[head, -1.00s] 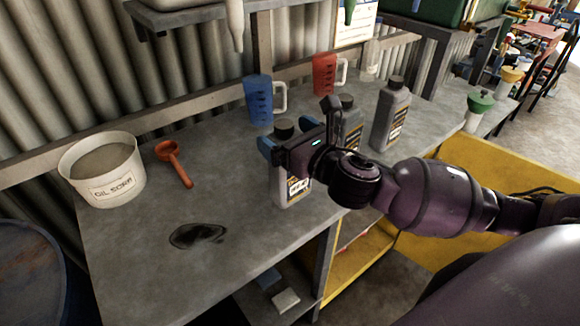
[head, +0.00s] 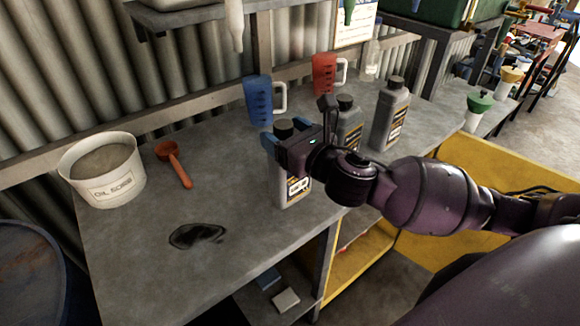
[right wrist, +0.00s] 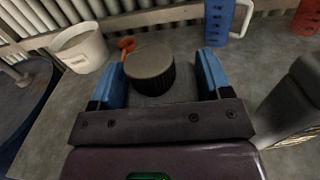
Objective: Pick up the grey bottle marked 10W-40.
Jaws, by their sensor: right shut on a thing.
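Three grey bottles with black caps stand on the bench in the head view. The nearest grey bottle (head: 293,193) is upright, with my right gripper (head: 283,148) shut around it just below the cap. Its label is partly covered and too small to read. In the right wrist view its black cap (right wrist: 150,68) sits between the two blue fingers of my right gripper (right wrist: 160,82). A second grey bottle (head: 349,132) stands just behind my wrist, partly hidden. A third grey bottle (head: 389,118) stands farther right. My left gripper is out of view.
A blue jug (head: 258,102) and a red jug (head: 324,74) stand behind the bottles. A white tub (head: 112,188), an orange scoop (head: 173,165) and a dark oil stain (head: 196,235) are to the left. The bench's front left is otherwise clear.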

